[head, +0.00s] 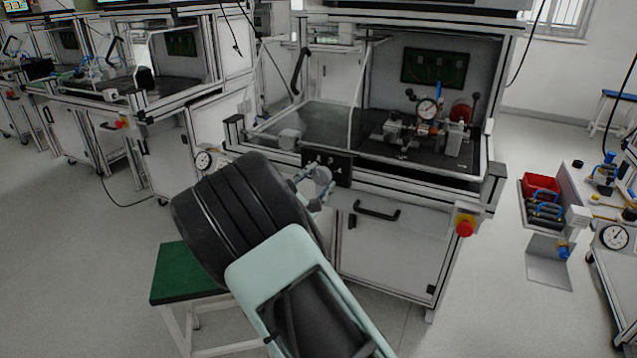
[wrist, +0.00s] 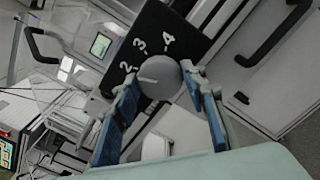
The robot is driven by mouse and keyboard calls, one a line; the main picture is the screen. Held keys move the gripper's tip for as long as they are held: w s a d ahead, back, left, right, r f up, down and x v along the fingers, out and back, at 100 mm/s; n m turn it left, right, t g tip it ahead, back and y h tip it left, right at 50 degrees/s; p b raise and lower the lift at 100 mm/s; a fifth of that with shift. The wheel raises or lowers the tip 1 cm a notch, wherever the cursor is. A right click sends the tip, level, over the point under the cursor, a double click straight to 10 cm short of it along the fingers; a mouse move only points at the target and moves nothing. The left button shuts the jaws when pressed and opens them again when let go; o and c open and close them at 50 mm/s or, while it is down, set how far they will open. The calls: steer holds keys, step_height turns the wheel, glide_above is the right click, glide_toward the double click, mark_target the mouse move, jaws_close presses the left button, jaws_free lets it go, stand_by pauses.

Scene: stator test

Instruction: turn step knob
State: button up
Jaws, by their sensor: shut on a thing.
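The step knob (wrist: 160,77) is a round grey knob with a white pointer line, on a black panel (wrist: 152,33) with white numerals; 2, 3 and 4 can be read in the wrist view. The pointer aims toward the 2 side. My gripper (wrist: 163,88) has its two blue-padded fingers on opposite sides of the knob, shut on it. In the head view my gripper (head: 316,187) is at the front of the test bench, against the black panel (head: 330,167). My arm hides part of the panel there.
The test bench (head: 385,240) has a black handle (head: 377,210) and a red emergency button (head: 464,228) right of the panel. A green-topped stool (head: 180,272) stands below my arm. A tool table (head: 590,195) is at right.

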steer(key=o, duration=1.2)
steer(key=shift+c, duration=0.2)
steer(key=v, duration=1.2)
